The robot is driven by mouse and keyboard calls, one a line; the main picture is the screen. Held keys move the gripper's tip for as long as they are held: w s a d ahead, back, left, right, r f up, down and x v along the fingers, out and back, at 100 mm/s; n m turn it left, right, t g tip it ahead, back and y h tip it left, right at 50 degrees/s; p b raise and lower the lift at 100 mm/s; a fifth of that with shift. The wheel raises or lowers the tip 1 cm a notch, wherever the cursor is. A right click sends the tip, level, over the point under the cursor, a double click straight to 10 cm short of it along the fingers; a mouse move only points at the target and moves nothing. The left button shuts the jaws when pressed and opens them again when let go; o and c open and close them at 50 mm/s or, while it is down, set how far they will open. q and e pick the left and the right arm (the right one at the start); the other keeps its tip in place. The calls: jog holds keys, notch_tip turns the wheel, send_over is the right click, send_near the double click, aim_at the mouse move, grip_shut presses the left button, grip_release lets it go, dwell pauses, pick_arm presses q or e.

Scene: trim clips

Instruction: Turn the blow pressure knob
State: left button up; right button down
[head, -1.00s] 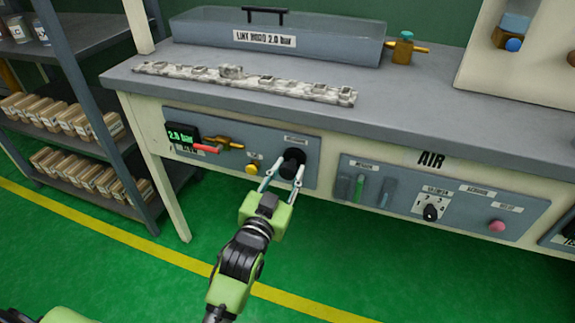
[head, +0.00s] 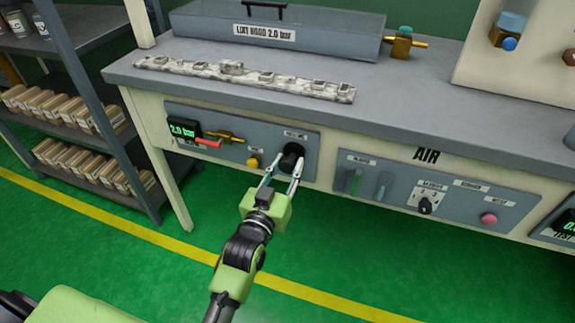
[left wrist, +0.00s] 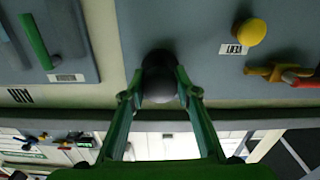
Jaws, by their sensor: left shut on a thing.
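The black round knob (head: 292,157) sits on the grey panel under the bench top, with a small label above it that is too small to read surely. My left gripper (head: 283,170) is shut on this knob, one finger on each side. In the left wrist view the dark knob (left wrist: 159,78) shows between the fingertips of my left gripper (left wrist: 160,92). The green pressure display (head: 183,128) at the panel's left reads 2.0 bar. My right gripper is not in view.
A yellow button (head: 253,162) and a brass valve with a red handle (head: 208,142) are left of the knob. The AIR panel (head: 400,195) with sliders, a dial and a pink button is to the right. A shelf with boxes (head: 98,175) stands at the left.

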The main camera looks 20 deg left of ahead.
pick_arm(q)
jog(key=o, duration=1.1)
jog(key=shift+s, duration=0.1)
jog(key=s, duration=1.1)
jog(key=shift+s+a, duration=0.2)
jog(key=shift+s, duration=0.2)
